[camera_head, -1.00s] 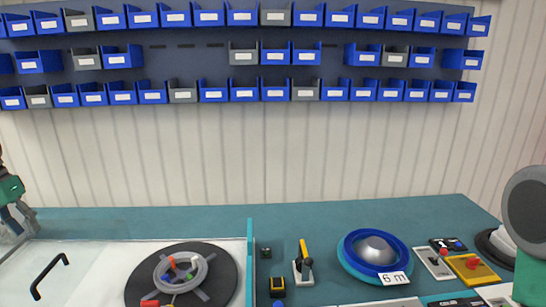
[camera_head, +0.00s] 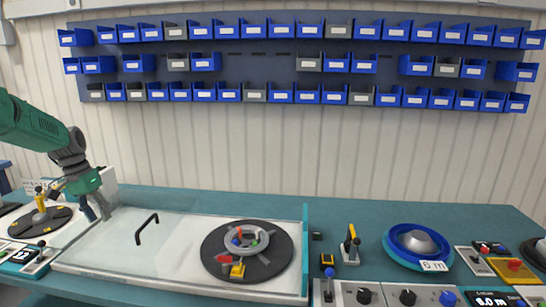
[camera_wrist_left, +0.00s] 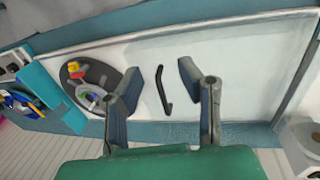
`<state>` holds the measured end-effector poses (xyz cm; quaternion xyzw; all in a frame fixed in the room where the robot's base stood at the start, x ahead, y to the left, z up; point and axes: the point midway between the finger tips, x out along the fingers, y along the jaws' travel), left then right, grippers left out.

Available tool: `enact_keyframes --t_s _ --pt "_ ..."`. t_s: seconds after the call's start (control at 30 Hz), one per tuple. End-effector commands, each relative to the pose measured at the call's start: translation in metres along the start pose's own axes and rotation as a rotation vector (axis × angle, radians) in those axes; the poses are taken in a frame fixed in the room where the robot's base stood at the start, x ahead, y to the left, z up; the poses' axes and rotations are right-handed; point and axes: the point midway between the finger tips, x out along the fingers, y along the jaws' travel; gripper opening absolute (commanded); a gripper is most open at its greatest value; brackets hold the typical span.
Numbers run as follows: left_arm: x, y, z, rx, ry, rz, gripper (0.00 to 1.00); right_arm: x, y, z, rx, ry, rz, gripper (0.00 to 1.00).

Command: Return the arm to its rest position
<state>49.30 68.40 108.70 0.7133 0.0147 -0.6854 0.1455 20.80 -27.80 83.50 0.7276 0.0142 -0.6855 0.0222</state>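My left arm (camera_head: 45,130) reaches in from the left in the head view. My left gripper (camera_head: 97,208) hangs above the back left corner of the white panel (camera_head: 180,245). In the left wrist view the left gripper (camera_wrist_left: 158,82) has its two fingers spread wide, with nothing between them. The panel's black handle (camera_head: 146,228) shows beyond the fingers in the wrist view (camera_wrist_left: 163,90), apart from them. My right gripper is in neither view.
A black turntable (camera_head: 215,262) with a grey cable ring (camera_head: 262,238) stands right of the handle. A blue reel (camera_head: 395,256), a lever (camera_head: 350,243) and control boxes (camera_head: 380,293) are farther right. Another turntable (camera_head: 20,226) is at the left. Bins (camera_head: 335,98) line the wall.

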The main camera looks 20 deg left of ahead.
Motion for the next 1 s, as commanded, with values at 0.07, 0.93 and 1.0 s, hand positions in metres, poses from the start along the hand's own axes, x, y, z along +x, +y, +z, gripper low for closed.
enact_keyframes --t_s 0.07,0.93,1.0 --pt "0.019 0.011 -0.003 0.010 -0.005 -0.013 0.33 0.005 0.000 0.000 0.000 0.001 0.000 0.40" --pt "0.379 0.209 0.184 0.196 0.015 -0.185 0.33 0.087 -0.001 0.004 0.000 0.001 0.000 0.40" --pt "0.401 0.223 0.229 0.217 0.013 -0.190 0.33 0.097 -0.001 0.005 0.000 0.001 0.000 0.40"
